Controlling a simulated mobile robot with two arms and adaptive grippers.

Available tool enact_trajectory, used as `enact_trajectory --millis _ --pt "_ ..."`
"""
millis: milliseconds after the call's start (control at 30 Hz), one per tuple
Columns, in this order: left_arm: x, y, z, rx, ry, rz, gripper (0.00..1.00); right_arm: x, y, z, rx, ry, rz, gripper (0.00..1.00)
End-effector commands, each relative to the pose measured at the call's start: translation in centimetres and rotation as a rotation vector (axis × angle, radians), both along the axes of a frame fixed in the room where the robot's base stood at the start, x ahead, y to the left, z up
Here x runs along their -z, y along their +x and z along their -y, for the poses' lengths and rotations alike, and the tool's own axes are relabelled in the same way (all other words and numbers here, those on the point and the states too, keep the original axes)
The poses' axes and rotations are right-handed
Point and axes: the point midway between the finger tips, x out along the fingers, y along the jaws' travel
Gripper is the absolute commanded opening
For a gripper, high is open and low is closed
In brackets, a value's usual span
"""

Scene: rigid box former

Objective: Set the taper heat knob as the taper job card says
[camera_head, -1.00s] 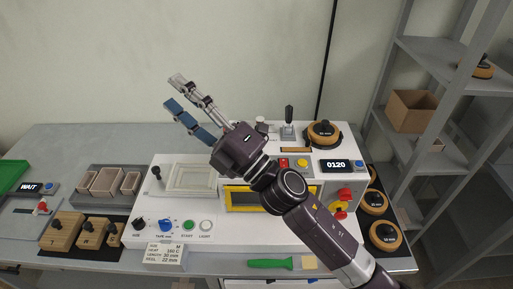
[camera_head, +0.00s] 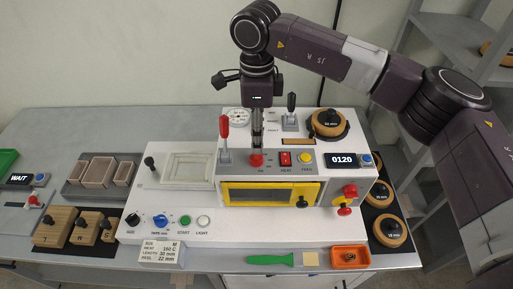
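The taper is the white machine (camera_head: 205,190) in the middle of the table. The small white job card (camera_head: 161,253) at its front left reads size M, heat 160 C, length 30 mm, reel 22 mm. A red knob or button (camera_head: 256,160) sits on the grey panel beside a red switch marked HEAT (camera_head: 286,159); its setting is too small to read. A white dial plate (camera_head: 237,115) lies behind, partly hidden. The display (camera_head: 341,160) shows 0120. My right gripper (camera_head: 257,146) points down just above the red knob; contact and finger gap are unclear. My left gripper is out of view.
A red-handled lever (camera_head: 224,127) stands close left of my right gripper, and a black-handled lever (camera_head: 291,104) and tape reel (camera_head: 328,123) stand right. Black (camera_head: 132,220) and blue (camera_head: 160,221) knobs are at the front left. An orange tray (camera_head: 350,257) is at the front right.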

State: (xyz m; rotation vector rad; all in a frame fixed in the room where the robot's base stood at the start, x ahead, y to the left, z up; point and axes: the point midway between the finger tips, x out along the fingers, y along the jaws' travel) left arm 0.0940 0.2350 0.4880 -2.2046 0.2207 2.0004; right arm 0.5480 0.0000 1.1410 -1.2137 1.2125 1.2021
Motion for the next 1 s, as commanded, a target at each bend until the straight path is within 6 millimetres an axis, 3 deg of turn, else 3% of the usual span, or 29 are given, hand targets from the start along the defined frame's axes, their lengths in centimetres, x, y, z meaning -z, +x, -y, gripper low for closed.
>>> enact_trajectory --millis 433,800,1000 --pt "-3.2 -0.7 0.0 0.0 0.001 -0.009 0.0 6.3 -0.2 -0.2 -0.001 0.005 -0.007 0.45" --pt "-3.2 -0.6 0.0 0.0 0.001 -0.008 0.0 7.3 -0.2 -0.2 -0.003 0.006 -0.004 0.45" --pt "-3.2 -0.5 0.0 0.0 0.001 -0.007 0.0 7.3 -0.2 -0.2 -0.002 0.006 -0.004 0.24"
